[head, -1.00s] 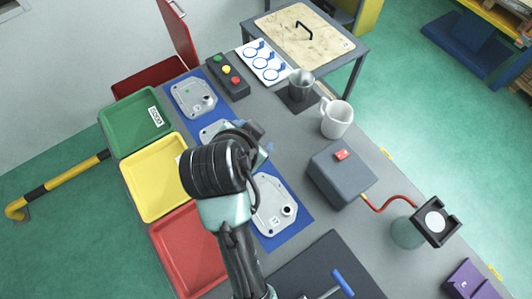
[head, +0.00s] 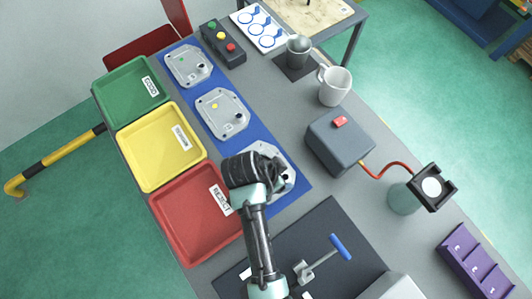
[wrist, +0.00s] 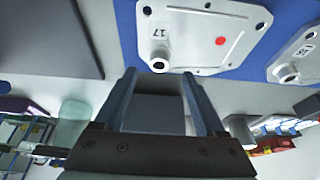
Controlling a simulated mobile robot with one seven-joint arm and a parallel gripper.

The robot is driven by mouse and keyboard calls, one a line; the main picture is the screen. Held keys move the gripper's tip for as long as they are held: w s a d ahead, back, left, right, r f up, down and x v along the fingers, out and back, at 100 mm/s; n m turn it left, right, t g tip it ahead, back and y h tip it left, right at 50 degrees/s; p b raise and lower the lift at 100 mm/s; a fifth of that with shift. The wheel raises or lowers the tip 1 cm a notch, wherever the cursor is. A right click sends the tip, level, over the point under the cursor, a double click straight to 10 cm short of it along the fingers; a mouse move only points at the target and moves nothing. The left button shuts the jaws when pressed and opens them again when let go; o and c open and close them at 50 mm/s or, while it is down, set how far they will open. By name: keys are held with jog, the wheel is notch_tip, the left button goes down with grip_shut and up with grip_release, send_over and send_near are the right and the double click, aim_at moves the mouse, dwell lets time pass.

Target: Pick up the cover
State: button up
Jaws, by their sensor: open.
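Three grey metal covers lie in a row on a blue mat (head: 302,187). The far cover (head: 188,66) has a green dot and the middle cover (head: 222,113) a yellow dot. The near cover (head: 285,160) is partly hidden behind my wrist. In the wrist view the near cover (wrist: 200,35) has a red dot, the number 17 and a round boss at its edge. Part of another cover (wrist: 298,60) shows at the right there. My gripper (wrist: 159,78) is open, with nothing between its fingers. Its fingertips point toward the boss edge of the near cover; the gap is unclear.
Green (head: 128,118), yellow (head: 147,182) and red (head: 172,240) trays line the left side. A grey box (head: 337,150) with a red button stands to the right, near a white mug (head: 334,86). A dark mat (head: 325,225) with a blue-handled tool lies nearer.

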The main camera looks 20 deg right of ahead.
aim_at(287, 177)
jog(key=shift+p+x, duration=0.3)
jog(key=shift+x, duration=1.8)
jog(key=shift+s+a, duration=0.1)
jog(key=shift+s, duration=0.05)
grip_shut()
